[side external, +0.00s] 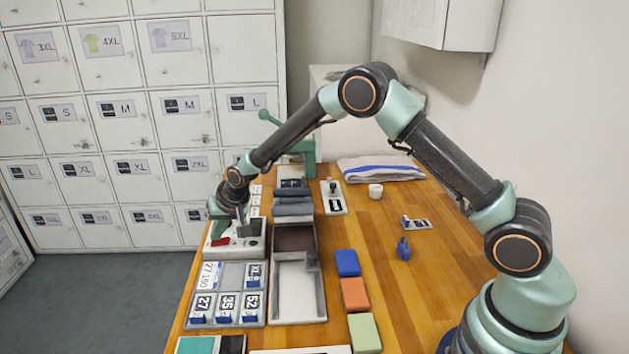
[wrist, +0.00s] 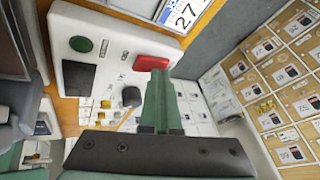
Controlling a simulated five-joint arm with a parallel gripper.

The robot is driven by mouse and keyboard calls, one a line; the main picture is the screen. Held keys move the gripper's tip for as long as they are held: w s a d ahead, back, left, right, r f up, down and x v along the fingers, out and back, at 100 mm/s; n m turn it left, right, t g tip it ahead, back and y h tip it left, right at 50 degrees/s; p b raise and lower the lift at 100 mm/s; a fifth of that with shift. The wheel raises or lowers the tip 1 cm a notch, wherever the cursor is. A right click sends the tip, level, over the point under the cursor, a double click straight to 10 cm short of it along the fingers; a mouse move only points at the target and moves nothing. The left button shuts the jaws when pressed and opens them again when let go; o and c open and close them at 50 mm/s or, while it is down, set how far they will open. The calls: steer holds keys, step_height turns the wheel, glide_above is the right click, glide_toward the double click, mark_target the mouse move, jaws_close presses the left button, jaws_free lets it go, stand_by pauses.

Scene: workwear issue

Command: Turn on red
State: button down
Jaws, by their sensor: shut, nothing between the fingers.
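A white control box (side external: 247,247) stands on the left edge of the table. Its red rocker switch (side external: 220,241) shows at the box's left side. In the wrist view the red switch (wrist: 157,62) is a bright rectangle near one edge of the white box (wrist: 107,20). A round green button (wrist: 81,44), a black rectangle (wrist: 79,77) and a black knob (wrist: 131,96) are on the same face. My gripper (side external: 241,226) is shut and empty, over the box. In the wrist view its fingertips (wrist: 154,76) overlap the switch's lower edge; I cannot tell whether they touch it.
A tray of number tags (side external: 228,325) and a grey bin (side external: 298,318) lie in front of the box. Dark folded items (side external: 293,208) lie behind the bin. White lockers (side external: 130,120) stand beyond the table's left edge. The table's right middle is mostly clear.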

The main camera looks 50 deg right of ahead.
mark_target(218, 243)
steer(key=shift+s+d+f, duration=0.1)
steer(key=shift+s+f, duration=0.15)
steer(key=shift+f, duration=0.25)
steer(key=shift+s+r, duration=0.15)
steer(key=shift+r, duration=0.2)
steer(key=shift+w+a+r, duration=0.15)
steer(key=shift+r, duration=0.75)
steer(key=shift+w+a+r, duration=0.1)
steer(key=shift+r, duration=0.8)
steer(key=shift+w+a+r, duration=0.15)
steer(key=shift+r, duration=0.75)
